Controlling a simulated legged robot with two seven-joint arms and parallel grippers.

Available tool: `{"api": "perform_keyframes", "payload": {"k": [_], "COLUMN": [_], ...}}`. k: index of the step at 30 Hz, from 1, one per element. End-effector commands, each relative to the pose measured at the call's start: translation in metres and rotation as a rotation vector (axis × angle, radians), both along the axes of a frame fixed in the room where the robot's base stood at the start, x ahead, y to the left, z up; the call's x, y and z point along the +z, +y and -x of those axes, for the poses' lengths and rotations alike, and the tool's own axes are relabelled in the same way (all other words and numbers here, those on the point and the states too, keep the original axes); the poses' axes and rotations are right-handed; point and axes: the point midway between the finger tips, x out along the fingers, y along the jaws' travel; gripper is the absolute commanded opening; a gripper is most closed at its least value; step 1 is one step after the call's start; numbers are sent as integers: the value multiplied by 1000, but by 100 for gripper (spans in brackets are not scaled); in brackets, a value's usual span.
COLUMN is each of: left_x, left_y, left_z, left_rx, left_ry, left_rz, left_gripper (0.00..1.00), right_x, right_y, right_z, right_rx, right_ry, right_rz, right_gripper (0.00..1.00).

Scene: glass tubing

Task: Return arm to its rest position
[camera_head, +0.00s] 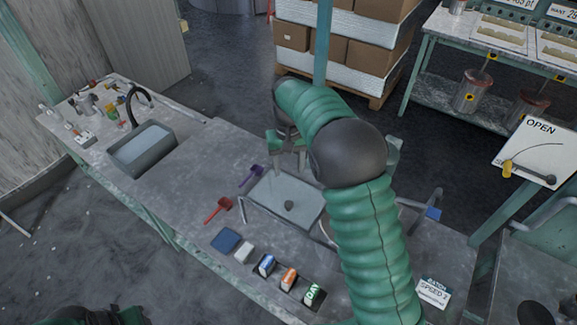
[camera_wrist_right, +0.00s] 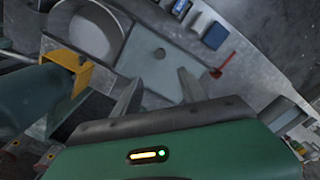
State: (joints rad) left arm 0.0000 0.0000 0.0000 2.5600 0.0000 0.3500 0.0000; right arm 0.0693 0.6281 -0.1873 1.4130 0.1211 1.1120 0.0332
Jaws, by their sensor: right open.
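My right arm reaches in from the bottom right of the head view. Its gripper (camera_head: 289,165) is above the workbench, over the far edge of a shallow pale tray (camera_head: 268,192). In the right wrist view the two fingers (camera_wrist_right: 160,88) are spread apart with nothing between them. A green and dark part of my own body shows at the bottom left of the head view, but no left fingers can be made out.
A purple scoop (camera_head: 251,175) and a red scoop (camera_head: 219,209) lie left of the tray. Several small blocks, including a blue one (camera_head: 226,240), line the front edge. A sink (camera_head: 143,150) is at the left. An OPEN sign (camera_head: 539,152) stands right. Stacked boxes (camera_head: 345,45) are behind.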

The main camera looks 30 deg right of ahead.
Motion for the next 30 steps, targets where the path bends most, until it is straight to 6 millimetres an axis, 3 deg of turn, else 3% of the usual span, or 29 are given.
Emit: {"api": "perform_keyframes", "payload": {"k": [8,11,14,21,24,27,30], "left_x": [0,0,0,0,0,0,0], "left_y": [0,0,0,0,0,0,0], "left_z": [0,0,0,0,0,0,0], "left_rx": [0,0,0,0,0,0,0], "left_ry": [0,0,0,0,0,0,0], "left_rz": [0,0,0,0,0,0,0], "left_gripper": [36,36,36,36,36,36,36], "right_x": [0,-1,-6,-31,-41,-46,-47], "right_y": [1,9,28,82,93,97,98], "right_z": [1,12,42,152,185,200,202], "right_rx": [2,16,60,230,280,306,310], "right_ry": [-2,-19,-58,-184,-216,-231,-233], "right_rz": [0,-3,-1,21,29,34,35], "right_gripper": [50,50,50,50,50,50,50]}}
